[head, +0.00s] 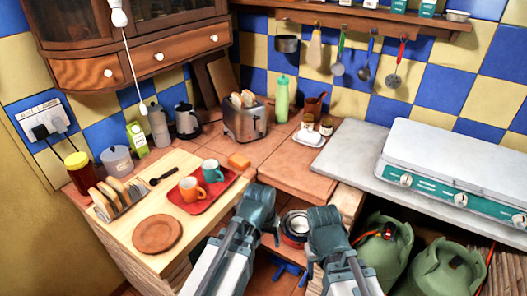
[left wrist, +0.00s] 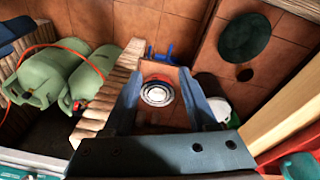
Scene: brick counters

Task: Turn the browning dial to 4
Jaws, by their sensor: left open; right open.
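The toaster (head: 246,118) is a metal two-slot one with slices of bread in the top. It stands at the back of the tiled counter, against the corner. Its front end faces me, but the browning dial and its numbers are too small to read. My left gripper (head: 260,212) is open and empty, in front of and below the toaster, well apart from it. In the left wrist view my left gripper (left wrist: 160,88) points down at the floor, and the toaster is not in that view. My right gripper (head: 326,225) is open and empty, to the right of the left one.
A red tray (head: 212,203) with two mugs and a toast rack (head: 118,198) are on the left worktop. A green bottle (head: 282,100) stands right of the toaster. Bowls (head: 294,226) are low between my grippers; green gas bottles (head: 384,245) are under the stove (head: 455,160).

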